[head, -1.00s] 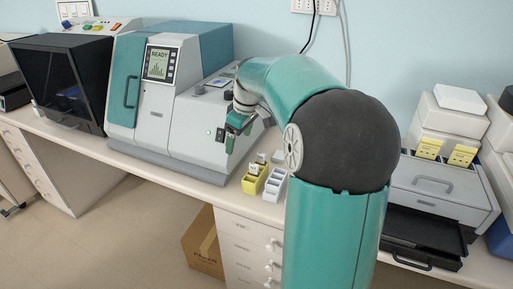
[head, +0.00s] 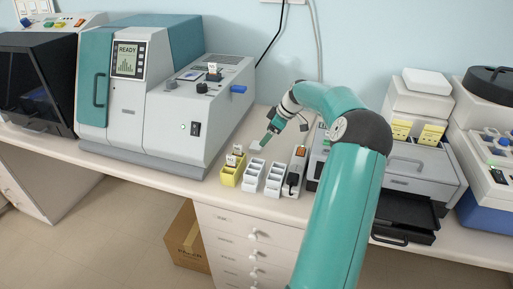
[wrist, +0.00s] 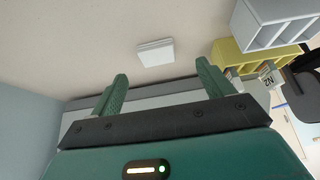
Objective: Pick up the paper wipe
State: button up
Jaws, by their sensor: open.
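The paper wipe (wrist: 155,52) appears as a small flat white square on the bench in the wrist view, beyond and between my fingertips. In the head view the small white patch of the wipe (head: 255,146) lies behind the slide racks, just below and left of my fingers. My gripper (wrist: 162,70) has its two green fingers spread with nothing between them. It also shows in the head view (head: 267,138), tilted down toward the bench. The wipe is apart from the fingers.
A yellow rack (head: 229,178) with slides and a white rack (head: 251,180) stand in front of the wipe. The large staining machine (head: 185,125) stands left.

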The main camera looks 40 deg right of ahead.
aim_at(257, 145)
jog(key=x, duration=0.6)
jog(key=shift+w+d+f, duration=0.1)
jog(key=shift+w+f, duration=0.15)
jog(key=shift+w, duration=0.15)
jog(key=shift+c, duration=0.4)
jog(key=c, duration=1)
